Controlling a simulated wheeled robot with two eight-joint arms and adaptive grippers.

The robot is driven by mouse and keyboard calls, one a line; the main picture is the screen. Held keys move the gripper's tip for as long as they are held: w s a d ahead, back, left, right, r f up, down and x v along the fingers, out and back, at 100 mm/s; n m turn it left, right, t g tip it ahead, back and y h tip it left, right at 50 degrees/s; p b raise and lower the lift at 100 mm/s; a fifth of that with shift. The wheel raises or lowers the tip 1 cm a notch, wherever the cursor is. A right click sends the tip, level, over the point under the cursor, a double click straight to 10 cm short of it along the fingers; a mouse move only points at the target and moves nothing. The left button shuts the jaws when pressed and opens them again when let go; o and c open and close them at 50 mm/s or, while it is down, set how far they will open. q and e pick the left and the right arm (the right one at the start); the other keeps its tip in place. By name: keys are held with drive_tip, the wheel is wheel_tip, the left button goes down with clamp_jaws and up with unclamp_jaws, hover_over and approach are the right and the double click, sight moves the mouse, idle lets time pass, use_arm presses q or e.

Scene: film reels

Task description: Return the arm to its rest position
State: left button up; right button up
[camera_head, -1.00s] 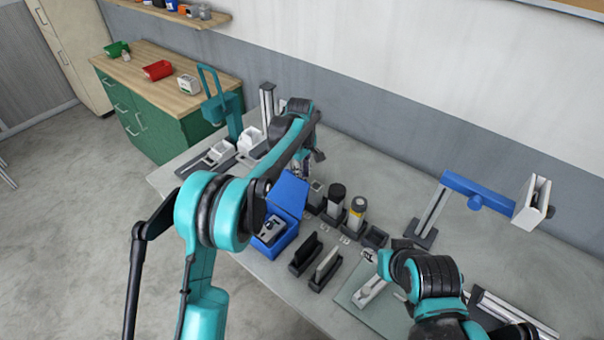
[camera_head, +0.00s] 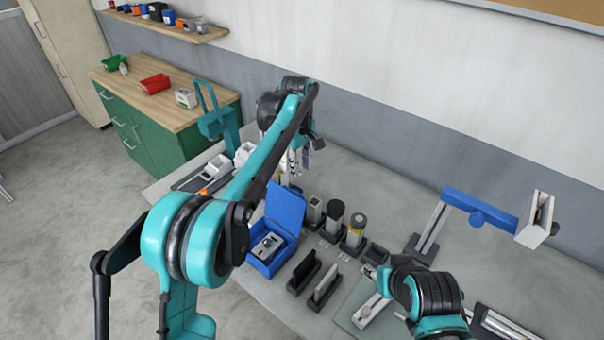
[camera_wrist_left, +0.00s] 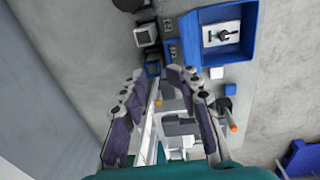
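My left gripper (camera_head: 297,160) hangs from my left arm above the back of the bench, behind the open blue box (camera_head: 287,207). In the left wrist view the two purple-grey fingers of this gripper (camera_wrist_left: 158,80) stand apart with nothing held between them. The bench and its fixtures show below through the gap. My right arm reaches in at the lower right of the head view. Its gripper is mostly hidden by the arm, so I cannot tell its state.
Grey holders with upright cylinders (camera_head: 355,231) and dark slotted stands (camera_head: 304,272) stand beside the blue box. A blue-armed stand (camera_head: 478,207) is at the right. A teal device (camera_head: 219,122) is at the bench's left end. The grey bench (camera_head: 372,178) is bare along the wall.

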use_arm(q)
drive_tip(key=shift+r, duration=0.15)
idle(0.3)
drive_tip(key=s+a+m+t+b, duration=0.25)
drive_tip(key=s+a, duration=0.25)
drive_tip(key=s, duration=0.3)
drive_tip(key=s+a+m+t+b, duration=0.1)
drive_tip(key=s+a+m+b, duration=0.2)
drive_tip(key=s+a, duration=0.35)
drive_tip(key=s+a+f+m+t+b, duration=0.1)
drive_tip(key=s+a+f+m, duration=0.1)
drive_tip(key=s+f, duration=0.4)
drive_tip(key=s+a+f+m+t+b, duration=0.2)
drive_tip(key=s+f, duration=0.4)
drive_tip(key=s, duration=0.4)
drive_tip(key=shift+s+a+f+m+y, duration=0.15)
drive_tip(key=shift+s+a+m+y, duration=0.25)
drive_tip(key=shift+a, duration=0.35)
